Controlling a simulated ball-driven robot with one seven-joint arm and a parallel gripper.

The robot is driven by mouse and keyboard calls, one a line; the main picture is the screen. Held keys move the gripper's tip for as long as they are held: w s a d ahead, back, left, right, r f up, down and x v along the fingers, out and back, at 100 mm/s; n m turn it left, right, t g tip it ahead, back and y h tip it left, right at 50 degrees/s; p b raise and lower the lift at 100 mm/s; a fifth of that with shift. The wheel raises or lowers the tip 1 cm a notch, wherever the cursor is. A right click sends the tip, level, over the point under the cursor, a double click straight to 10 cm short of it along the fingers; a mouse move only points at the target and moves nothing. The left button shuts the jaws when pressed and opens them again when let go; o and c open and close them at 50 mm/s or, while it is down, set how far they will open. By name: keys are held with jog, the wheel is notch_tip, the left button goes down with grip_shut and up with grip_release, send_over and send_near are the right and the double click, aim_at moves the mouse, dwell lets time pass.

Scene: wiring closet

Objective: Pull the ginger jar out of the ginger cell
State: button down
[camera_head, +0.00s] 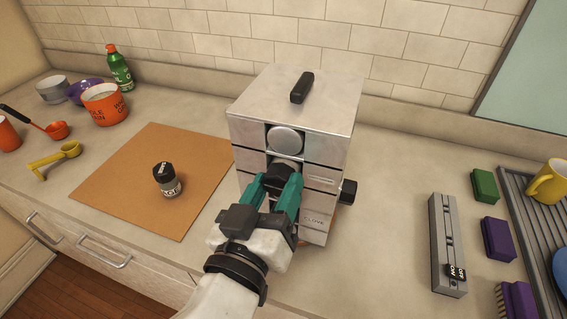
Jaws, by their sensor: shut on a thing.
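A metal spice rack (335,120) stands on the counter, with cells stacked in its front. A silver-lidded jar (285,139) sits in the top cell. My gripper (281,177), with teal fingers, is at the cell below and is shut on a dark-ended jar there, apparently the ginger jar. The fingers hide most of this jar, and I cannot tell how far out of its cell it is. The small label beside that cell is too small to read. A lower cell is marked CLOVE. My wrist covers the rack's lower left front.
A black knob (348,191) sticks out of the rack's right side. A grey switch bar (446,240) lies to the right. Bare counter lies between the rack and the bar.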

jog(key=shift+s+a, duration=0.25)
jog(key=shift+s, duration=0.25)
jog(key=v, duration=0.7)
dwell(0.7)
jog(key=shift+r, duration=0.1)
jog(key=s+a+r+p, duration=0.2)
jog(key=s+r, duration=0.1)
jog(key=s, duration=0.2)
jog(key=shift+s, duration=0.3)
dwell(0.4)
